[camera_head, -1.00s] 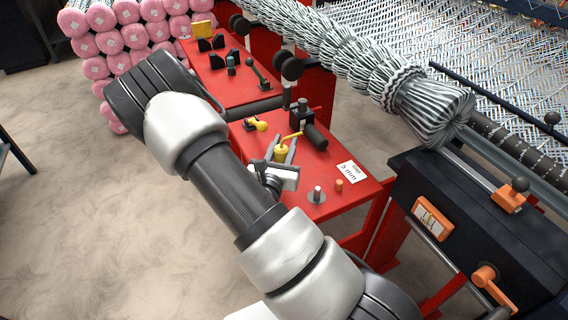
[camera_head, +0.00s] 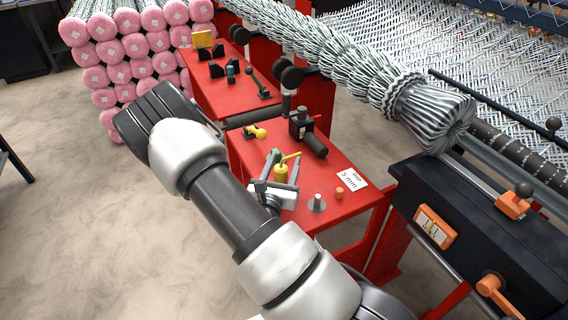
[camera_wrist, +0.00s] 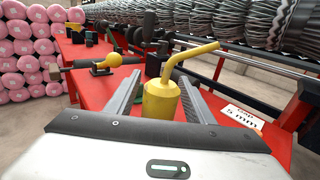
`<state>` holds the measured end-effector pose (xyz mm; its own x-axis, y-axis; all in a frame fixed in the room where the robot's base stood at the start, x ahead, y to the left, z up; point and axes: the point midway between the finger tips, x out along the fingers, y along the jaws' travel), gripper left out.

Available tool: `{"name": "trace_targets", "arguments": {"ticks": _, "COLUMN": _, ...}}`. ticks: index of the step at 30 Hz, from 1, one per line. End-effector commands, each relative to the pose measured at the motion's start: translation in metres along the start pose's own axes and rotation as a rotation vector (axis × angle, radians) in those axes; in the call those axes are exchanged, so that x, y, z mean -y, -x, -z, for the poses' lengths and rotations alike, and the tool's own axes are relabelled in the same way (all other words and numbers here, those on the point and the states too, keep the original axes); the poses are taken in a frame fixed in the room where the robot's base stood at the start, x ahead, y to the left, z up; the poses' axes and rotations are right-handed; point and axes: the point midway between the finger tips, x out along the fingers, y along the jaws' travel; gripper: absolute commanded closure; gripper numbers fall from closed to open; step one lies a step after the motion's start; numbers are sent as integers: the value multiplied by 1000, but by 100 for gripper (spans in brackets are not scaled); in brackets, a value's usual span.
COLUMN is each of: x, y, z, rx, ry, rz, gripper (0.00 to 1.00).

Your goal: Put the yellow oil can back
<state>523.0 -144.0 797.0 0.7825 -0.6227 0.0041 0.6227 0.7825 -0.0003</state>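The yellow oil can (camera_head: 281,173) with its bent spout is upright between the two grey fingers of my gripper (camera_head: 282,168), over the near red table. In the wrist view the oil can (camera_wrist: 160,101) stands between the fingers of my gripper (camera_wrist: 160,90), its spout pointing up and to the right. My gripper is shut on the can's body. The can's base is hidden behind my gripper, so I cannot tell whether it touches the table.
The red table (camera_head: 330,160) also holds a metal peg on a round base (camera_head: 317,203), an orange cylinder (camera_head: 340,193), a "Gap 5 mm" card (camera_head: 351,179), a black tool with a cylinder (camera_head: 314,143) and a yellow-knobbed part (camera_head: 256,132). A dark machine (camera_head: 480,230) stands right.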

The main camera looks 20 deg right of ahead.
Motion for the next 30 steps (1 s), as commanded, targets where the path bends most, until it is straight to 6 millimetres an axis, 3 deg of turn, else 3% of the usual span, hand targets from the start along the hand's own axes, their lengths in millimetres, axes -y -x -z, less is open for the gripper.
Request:
{"name": "trace_targets", "arguments": {"ticks": 8, "x": 0, "y": 5, "z": -4, "rx": -2, "ry": 1, "rz": -1, "gripper": 52}}
{"name": "trace_targets", "arguments": {"ticks": 21, "x": -1, "y": 92, "z": -3, "rx": -3, "ry": 3, "rz": -3, "gripper": 52}}
{"name": "trace_targets", "arguments": {"ticks": 25, "x": -1, "y": 110, "z": -3, "rx": -2, "ry": 1, "rz": -3, "gripper": 52}}
{"name": "trace_targets", "arguments": {"ticks": 30, "x": 4, "y": 117, "z": -11, "rx": 8, "ry": -18, "rz": 32, "gripper": 52}}
